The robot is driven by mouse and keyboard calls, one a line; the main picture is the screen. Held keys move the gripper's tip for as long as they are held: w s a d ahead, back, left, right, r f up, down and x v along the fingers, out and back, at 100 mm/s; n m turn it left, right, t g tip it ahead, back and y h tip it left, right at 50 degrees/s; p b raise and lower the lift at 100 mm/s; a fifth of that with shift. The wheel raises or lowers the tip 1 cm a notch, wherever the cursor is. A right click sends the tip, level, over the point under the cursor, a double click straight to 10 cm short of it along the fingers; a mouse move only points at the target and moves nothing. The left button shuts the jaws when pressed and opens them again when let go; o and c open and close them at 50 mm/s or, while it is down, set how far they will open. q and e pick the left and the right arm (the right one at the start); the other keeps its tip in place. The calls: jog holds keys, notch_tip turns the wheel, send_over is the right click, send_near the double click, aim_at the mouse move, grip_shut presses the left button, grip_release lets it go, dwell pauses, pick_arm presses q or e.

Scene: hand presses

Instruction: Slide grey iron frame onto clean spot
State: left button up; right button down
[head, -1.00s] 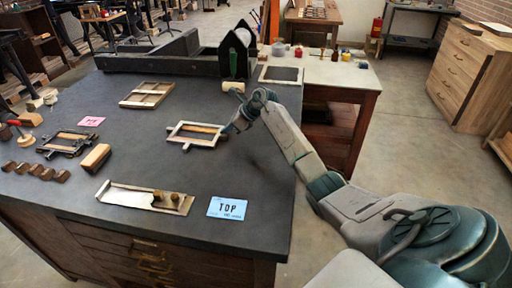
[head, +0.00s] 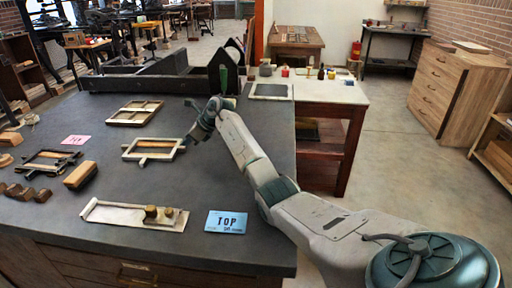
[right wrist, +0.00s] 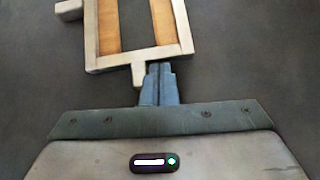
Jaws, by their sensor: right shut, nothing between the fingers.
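The grey iron frame (head: 126,155) lies flat on the dark tabletop, a pale rectangle with wooden strips inside. It also shows in the right wrist view (right wrist: 91,45), cut off at the top. My right gripper (head: 190,135) is at its right side. In the right wrist view the gripper's fingers (right wrist: 158,67) are shut and empty, with tips at the frame's near edge, just right of a small lug; they seem to touch it. I cannot make out a distinct clean spot on the tabletop. My left gripper is not in view.
A wooden frame (head: 134,112) lies behind. A darker frame (head: 46,161), a pink card (head: 75,140) and a wooden block (head: 80,175) lie to the left. Bare tabletop surrounds the grey frame.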

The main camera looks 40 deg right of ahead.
jog(key=shift+r, duration=0.15)
